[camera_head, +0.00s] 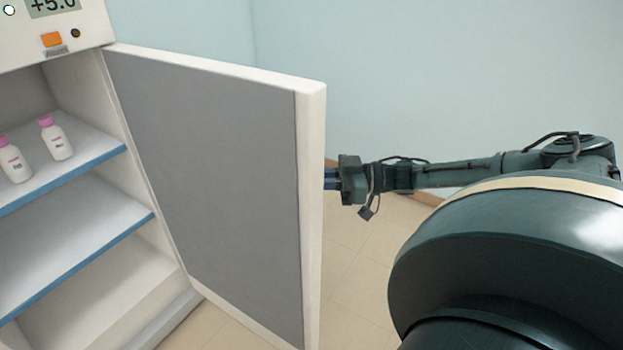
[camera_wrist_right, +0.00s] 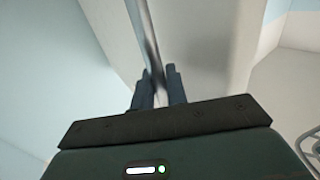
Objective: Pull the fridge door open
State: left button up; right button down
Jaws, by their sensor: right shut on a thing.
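The fridge (camera_head: 100,22) stands at the left in the head view. Its door (camera_head: 205,170) is swung wide open, showing its grey inner panel and white rim. My right gripper (camera_head: 330,180) is at the outer side of the door, and the rim hides its fingertips there. In the right wrist view, my right gripper (camera_wrist_right: 160,82) has its two fingers on either side of a thin grey handle bar (camera_wrist_right: 146,35), shut on it. The door's white outer face (camera_wrist_right: 195,40) lies behind the bar. My left gripper is not in view.
Inside the fridge are blue-edged shelves (camera_head: 85,220). Two white bottles with pink caps, one of them a bottle (camera_head: 57,140) nearer the door, stand on the upper shelf. The tiled floor (camera_head: 365,260) right of the door looks clear. A pale blue wall (camera_head: 420,80) is behind.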

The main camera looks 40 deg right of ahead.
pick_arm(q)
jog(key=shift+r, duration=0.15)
pick_arm(e)
jog(key=shift+w+d+r, duration=0.15)
jog(key=shift+d, duration=0.05)
jog(key=c, duration=1.5)
grip_release()
jog(key=shift+a, duration=0.1)
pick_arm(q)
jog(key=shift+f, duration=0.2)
